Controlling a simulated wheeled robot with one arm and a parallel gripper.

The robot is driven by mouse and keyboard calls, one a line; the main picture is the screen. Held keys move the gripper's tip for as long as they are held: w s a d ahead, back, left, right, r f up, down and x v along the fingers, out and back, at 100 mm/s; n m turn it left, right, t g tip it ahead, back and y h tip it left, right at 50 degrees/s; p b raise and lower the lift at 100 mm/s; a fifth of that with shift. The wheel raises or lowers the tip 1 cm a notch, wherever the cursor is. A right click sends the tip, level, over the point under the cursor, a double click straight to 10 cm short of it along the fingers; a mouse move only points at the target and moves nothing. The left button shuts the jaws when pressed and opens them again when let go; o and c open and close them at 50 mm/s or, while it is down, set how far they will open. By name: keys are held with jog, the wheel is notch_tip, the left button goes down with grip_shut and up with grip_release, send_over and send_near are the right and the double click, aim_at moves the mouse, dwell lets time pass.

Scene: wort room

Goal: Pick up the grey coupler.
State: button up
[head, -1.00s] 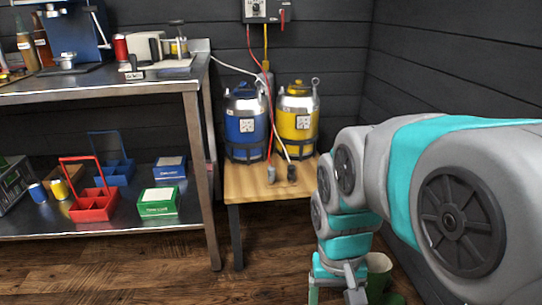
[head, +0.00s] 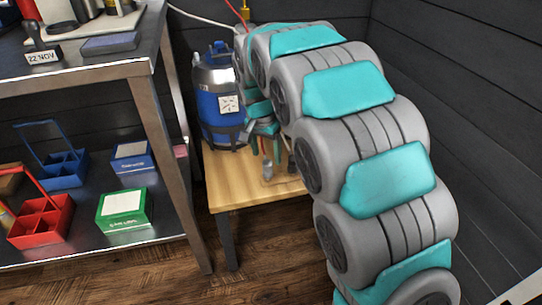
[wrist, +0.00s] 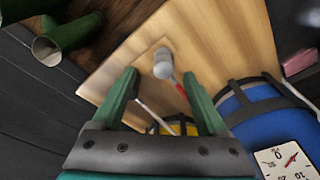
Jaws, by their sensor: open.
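A grey coupler (wrist: 163,66) on a red hose lies on the wooden table, just beyond and between my fingertips in the wrist view. My gripper (wrist: 159,77) is open and empty, with its green fingers on either side of the coupler in that view. I cannot tell the height left between them. In the head view my gripper (head: 266,146) points down over the table beside the blue keg.
A steel bench (head: 150,100) is at left.

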aim_at(267, 162)
jog(key=shift+w+d+f+p, duration=0.15)
jog(key=shift+w+f, duration=0.15)
jog(key=shift+f, duration=0.95)
jog(key=shift+w+a+f+p, duration=0.1)
jog(key=shift+w+f+p, duration=0.15)
jog(key=shift+f, duration=1.05)
jog(key=shift+w+d+f+p, duration=0.1)
jog(key=shift+w+f, duration=0.25)
jog(key=shift+f, duration=0.9)
jog(key=shift+c, duration=0.3)
grip_shut()
